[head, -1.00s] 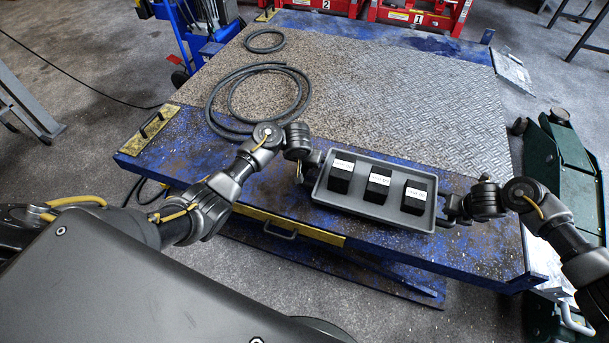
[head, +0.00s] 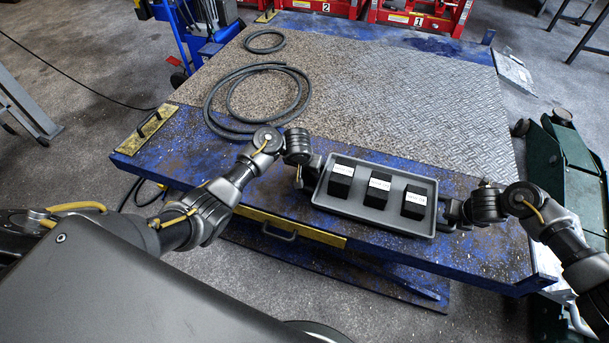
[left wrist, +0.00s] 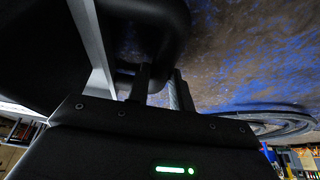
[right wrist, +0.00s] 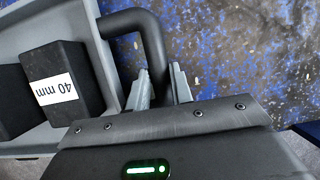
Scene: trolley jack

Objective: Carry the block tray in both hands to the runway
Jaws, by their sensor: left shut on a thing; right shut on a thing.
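The grey block tray (head: 375,221) is held level or nearly so above the near edge of the blue table. Three black blocks with white labels stand in it in a row: left (head: 341,184), middle (head: 377,192) and right (head: 414,206). My left gripper (head: 312,170) is shut on the tray's left handle, seen dark in the left wrist view (left wrist: 165,45). My right gripper (head: 452,212) is shut on the right handle, a dark loop in the right wrist view (right wrist: 152,42). That view shows a "40 mm" block (right wrist: 62,82). The gap under the tray is hard to judge.
The blue table (head: 480,245) has a patterned metal plate (head: 420,110) behind the tray, mostly bare. Black hose coils (head: 232,127) lie at its left. A yellow bracket (head: 147,128) sits at the left edge. A green machine (head: 560,160) stands on the right.

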